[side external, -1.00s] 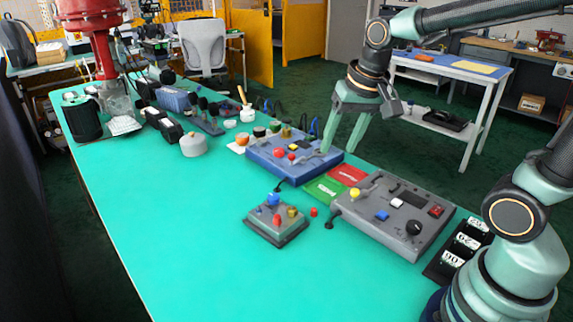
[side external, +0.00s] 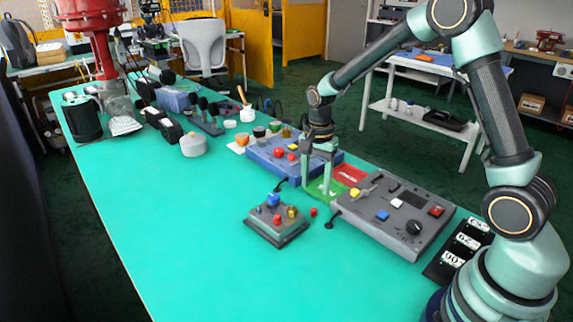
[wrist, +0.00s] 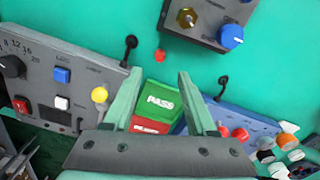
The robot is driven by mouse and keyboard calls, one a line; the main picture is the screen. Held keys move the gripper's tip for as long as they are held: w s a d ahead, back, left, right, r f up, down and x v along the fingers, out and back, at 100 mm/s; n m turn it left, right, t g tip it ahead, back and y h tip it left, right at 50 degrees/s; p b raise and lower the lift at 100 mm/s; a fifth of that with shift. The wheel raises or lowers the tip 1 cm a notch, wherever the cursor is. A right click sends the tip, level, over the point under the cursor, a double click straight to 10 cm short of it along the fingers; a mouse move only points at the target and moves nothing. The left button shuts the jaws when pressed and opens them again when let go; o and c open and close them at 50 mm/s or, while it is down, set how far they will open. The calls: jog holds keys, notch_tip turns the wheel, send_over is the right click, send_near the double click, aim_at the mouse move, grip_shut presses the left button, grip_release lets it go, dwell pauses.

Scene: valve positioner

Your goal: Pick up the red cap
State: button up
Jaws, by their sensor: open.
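A small red cap (side external: 313,211) lies on the green table between the small grey control box (side external: 276,220) and the larger grey panel (side external: 390,215). In the wrist view the red cap (wrist: 160,55) is just beyond my fingertips, near the middle. My gripper (side external: 316,189) is open and empty, fingers pointing down over the green and red card area, behind the cap in the side view. In the wrist view my gripper (wrist: 159,78) has its two fingers well apart, with the green PASS tray (wrist: 163,100) showing between them. Nothing touches the cap.
A blue panel (side external: 268,160) with knobs stands left of my gripper. A red tray (side external: 350,174) adjoins the green one. The front of the table (side external: 190,240) is clear.

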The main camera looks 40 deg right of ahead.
aim_at(314, 209)
jog(key=shift+f, duration=3.85)
grip_shut()
